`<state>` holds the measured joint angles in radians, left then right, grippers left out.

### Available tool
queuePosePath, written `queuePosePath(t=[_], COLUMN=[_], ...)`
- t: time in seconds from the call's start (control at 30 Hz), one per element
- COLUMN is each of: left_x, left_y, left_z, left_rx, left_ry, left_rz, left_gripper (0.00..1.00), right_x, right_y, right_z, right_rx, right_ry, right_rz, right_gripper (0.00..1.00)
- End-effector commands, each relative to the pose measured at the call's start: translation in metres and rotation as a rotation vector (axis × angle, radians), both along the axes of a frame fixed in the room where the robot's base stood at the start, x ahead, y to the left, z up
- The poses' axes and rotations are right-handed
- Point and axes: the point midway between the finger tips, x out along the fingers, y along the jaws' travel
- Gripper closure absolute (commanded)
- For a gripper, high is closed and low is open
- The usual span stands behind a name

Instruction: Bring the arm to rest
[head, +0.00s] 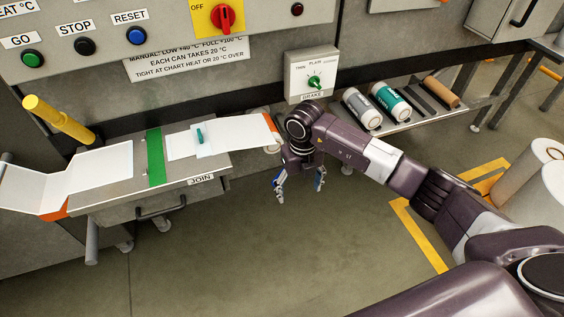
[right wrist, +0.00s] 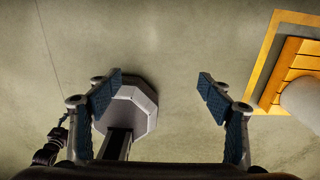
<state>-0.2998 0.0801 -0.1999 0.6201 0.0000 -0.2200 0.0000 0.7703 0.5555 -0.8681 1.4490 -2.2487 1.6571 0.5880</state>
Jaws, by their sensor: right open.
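My right gripper (head: 299,186) hangs at the end of my right arm, fingers pointing down, over the bare floor in front of the machine. It is open and empty. My right arm reaches in from the lower right of the head view. My left gripper is not in view.
The join table (head: 120,205) with white sheets and a green strip stands left of the gripper. The brake box (head: 311,75) is just behind my wrist. A shelf (head: 395,126) with several rolls is behind my forearm. Large white rolls (head: 540,185) stand at right. Floor in front is clear.

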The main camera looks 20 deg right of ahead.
Motion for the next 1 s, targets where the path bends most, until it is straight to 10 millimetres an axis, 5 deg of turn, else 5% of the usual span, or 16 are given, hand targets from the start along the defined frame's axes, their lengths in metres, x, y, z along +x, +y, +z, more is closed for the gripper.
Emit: queuePosePath(t=[0.27, 0.37, 0.5, 0.7, 0.87, 1.0], left_x=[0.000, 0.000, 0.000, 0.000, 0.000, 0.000], left_y=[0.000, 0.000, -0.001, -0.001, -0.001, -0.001], left_z=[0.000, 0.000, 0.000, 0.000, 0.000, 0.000], left_rx=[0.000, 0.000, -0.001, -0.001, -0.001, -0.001], left_ry=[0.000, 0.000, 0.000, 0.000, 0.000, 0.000], left_rz=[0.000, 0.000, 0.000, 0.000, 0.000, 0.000], left_gripper=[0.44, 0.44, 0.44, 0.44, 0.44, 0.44], right_x=[-0.005, -0.019, -0.038, -0.031, -0.007, -0.006], right_y=[0.014, 0.050, 0.128, 0.197, 0.190, 0.144], right_z=[-0.009, -0.029, -0.052, -0.061, -0.089, -0.151], right_rx=[0.058, 0.213, 0.567, 1.033, 1.268, 1.327], right_ry=[0.019, 0.061, 0.124, 0.144, 0.104, 0.045], right_rz=[-0.001, -0.015, -0.117, -0.462, -0.891, -1.348], right_gripper=[0.27, 0.27, 0.27, 0.27, 0.27, 0.27])
